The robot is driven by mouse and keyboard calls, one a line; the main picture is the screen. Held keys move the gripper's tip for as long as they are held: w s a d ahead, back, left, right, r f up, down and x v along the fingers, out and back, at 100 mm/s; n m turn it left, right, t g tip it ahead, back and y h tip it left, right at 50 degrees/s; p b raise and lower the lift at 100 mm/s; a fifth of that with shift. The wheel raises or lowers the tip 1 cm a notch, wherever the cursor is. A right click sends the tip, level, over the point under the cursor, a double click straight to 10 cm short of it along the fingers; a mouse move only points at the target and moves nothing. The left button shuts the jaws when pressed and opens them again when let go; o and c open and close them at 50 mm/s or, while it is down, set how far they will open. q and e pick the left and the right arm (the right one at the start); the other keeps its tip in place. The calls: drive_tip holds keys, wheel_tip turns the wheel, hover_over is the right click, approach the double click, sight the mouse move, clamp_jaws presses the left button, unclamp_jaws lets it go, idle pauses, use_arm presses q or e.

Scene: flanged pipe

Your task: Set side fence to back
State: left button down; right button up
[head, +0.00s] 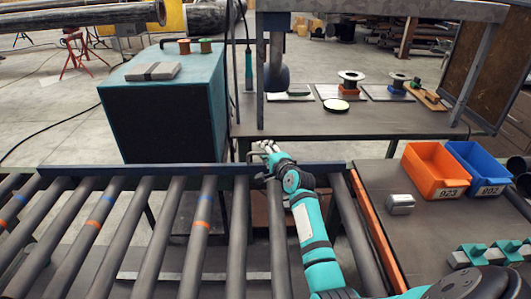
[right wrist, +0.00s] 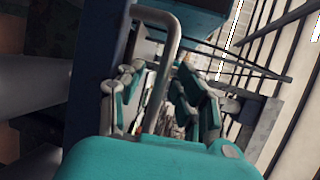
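The dark blue rail that looks like the side fence (head: 120,169) runs along the far edge of the roller conveyor. It also shows as an upright dark blue band in the right wrist view (right wrist: 92,70). My right gripper (head: 266,147) reaches over the rollers to this rail. In the right wrist view its fingers (right wrist: 160,100) are spread apart. A grey bent bar (right wrist: 171,60), like a handle, passes through the picture between the fingers. I cannot tell whether they touch it. My left gripper is not in view.
A teal cabinet (head: 165,110) stands behind the conveyor at left. A workbench (head: 385,125) with spools stands behind at right, its leg close to my gripper.

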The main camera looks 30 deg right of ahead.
drive_tip(key=v, duration=1.2)
